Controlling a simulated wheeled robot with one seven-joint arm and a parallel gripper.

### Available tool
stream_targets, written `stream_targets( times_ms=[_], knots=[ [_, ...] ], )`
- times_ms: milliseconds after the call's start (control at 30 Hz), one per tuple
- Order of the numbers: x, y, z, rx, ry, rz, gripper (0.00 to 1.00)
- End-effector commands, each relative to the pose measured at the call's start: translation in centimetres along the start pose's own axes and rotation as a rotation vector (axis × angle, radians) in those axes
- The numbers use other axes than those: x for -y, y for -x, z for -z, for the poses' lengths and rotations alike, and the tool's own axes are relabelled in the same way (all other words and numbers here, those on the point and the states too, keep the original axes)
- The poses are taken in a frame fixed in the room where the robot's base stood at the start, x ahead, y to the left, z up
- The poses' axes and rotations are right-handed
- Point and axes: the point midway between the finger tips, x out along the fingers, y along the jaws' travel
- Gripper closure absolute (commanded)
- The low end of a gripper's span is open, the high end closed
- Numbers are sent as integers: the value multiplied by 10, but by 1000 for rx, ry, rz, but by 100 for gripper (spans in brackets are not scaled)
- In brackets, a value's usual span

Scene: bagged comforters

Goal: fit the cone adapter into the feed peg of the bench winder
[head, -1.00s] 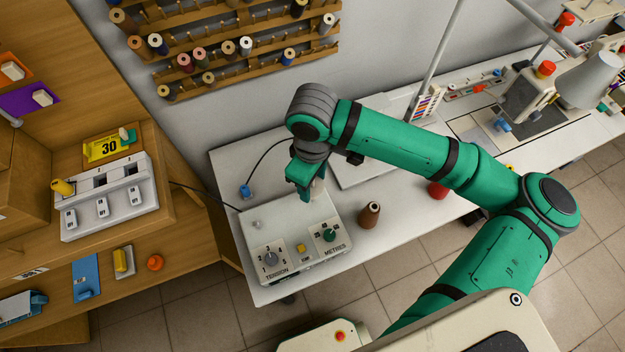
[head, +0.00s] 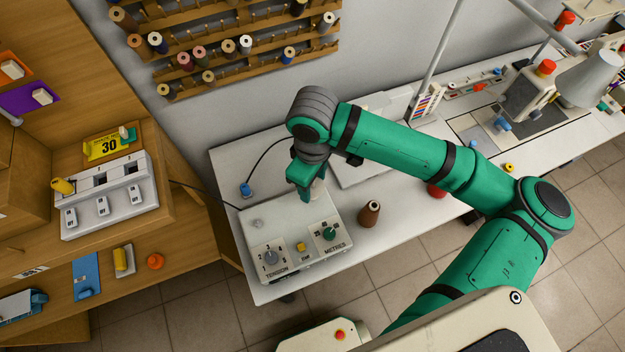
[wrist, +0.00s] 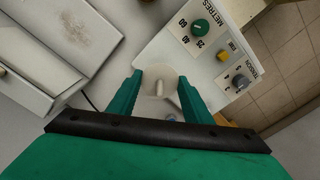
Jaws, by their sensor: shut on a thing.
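The bench winder (head: 262,236) is a white box with a tension dial, a metres dial and a yellow button, standing on the white table. My gripper (head: 306,197) is over its back right part, pointing down. In the wrist view my gripper (wrist: 160,78) is shut on the cone adapter (wrist: 149,81), a pale round piece between the two green fingers. A short pale stub shows at its middle; I cannot tell whether this is the feed peg or part of the adapter. The adapter's lower end and any contact with the winder are hidden.
A brown thread cone (head: 369,213) stands right of the winder, and a red spool (head: 436,189) is farther right. A blue object (head: 246,190) lies behind the winder. A thread rack (head: 230,48) hangs on the wall. The table front beside the brown cone is clear.

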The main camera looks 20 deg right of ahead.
Motion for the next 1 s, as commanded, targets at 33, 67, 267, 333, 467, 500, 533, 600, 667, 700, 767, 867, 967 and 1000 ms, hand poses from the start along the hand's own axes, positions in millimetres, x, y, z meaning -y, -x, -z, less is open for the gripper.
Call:
stream_targets(
  times_ms=[33,67,267,333,467,500,533,600,667,700,767,867,967,1000],
  knots=[
    [0,-1,0,0,0,0,76],
    [0,-1,0,0,0,0,76],
    [0,-4,1,0,1,0,76],
    [0,-4,1,-1,1,-1,76],
    [0,-6,0,0,0,-1,76],
    [0,-7,1,0,1,-1,76],
    [0,-7,1,0,1,-1,76],
    [0,-8,1,0,1,-1,76],
    [0,-9,1,0,2,-1,76],
    [1,-9,1,0,3,-1,76],
    [1,-10,1,0,3,0,76],
    [1,-11,1,0,3,0,76],
    [1,-13,1,0,2,0,76],
    [1,-13,1,0,2,0,76]
  ],
)
